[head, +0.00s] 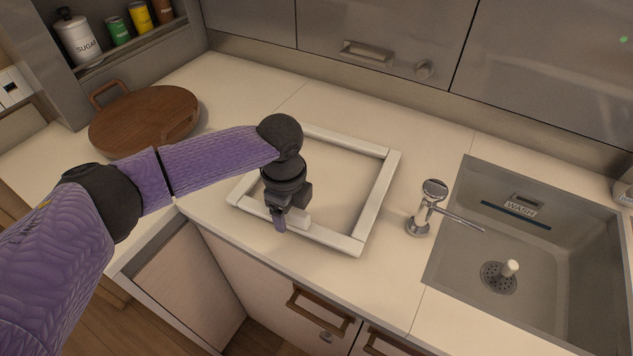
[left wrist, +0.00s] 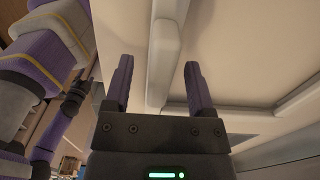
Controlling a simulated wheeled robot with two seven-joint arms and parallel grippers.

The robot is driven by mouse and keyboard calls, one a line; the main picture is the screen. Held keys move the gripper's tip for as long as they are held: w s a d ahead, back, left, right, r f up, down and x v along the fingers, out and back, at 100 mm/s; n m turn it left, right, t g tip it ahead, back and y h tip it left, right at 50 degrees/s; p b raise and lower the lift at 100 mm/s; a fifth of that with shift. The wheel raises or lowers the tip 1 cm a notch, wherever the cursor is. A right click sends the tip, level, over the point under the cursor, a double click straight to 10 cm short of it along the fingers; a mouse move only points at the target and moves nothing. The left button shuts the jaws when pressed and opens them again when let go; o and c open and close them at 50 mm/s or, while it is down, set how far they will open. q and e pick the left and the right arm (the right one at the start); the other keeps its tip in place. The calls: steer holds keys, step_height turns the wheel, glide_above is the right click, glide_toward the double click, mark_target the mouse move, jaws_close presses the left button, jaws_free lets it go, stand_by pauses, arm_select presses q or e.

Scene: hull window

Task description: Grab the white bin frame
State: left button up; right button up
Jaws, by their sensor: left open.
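The white bin frame (head: 380,187) is a flat, open rectangle lying on the countertop left of the sink. My left gripper (head: 280,222) points down over its front bar in the head view and hides part of it. In the left wrist view my left gripper (left wrist: 158,85) is open, its two purple fingers apart. A bar of the frame (left wrist: 166,45) shows between the fingers; I cannot tell whether they touch it.
A chrome tap (head: 419,222) stands just right of the frame, beside the grey sink (head: 447,235). A round wooden tray (head: 140,118) with handles lies at the back left. Grey cabinets (head: 380,28) hang behind. The counter behind the frame is clear.

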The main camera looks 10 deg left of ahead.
arm_select(q)
steer(key=shift+r, duration=0.1)
steer(key=shift+c, duration=0.3)
jaws_close()
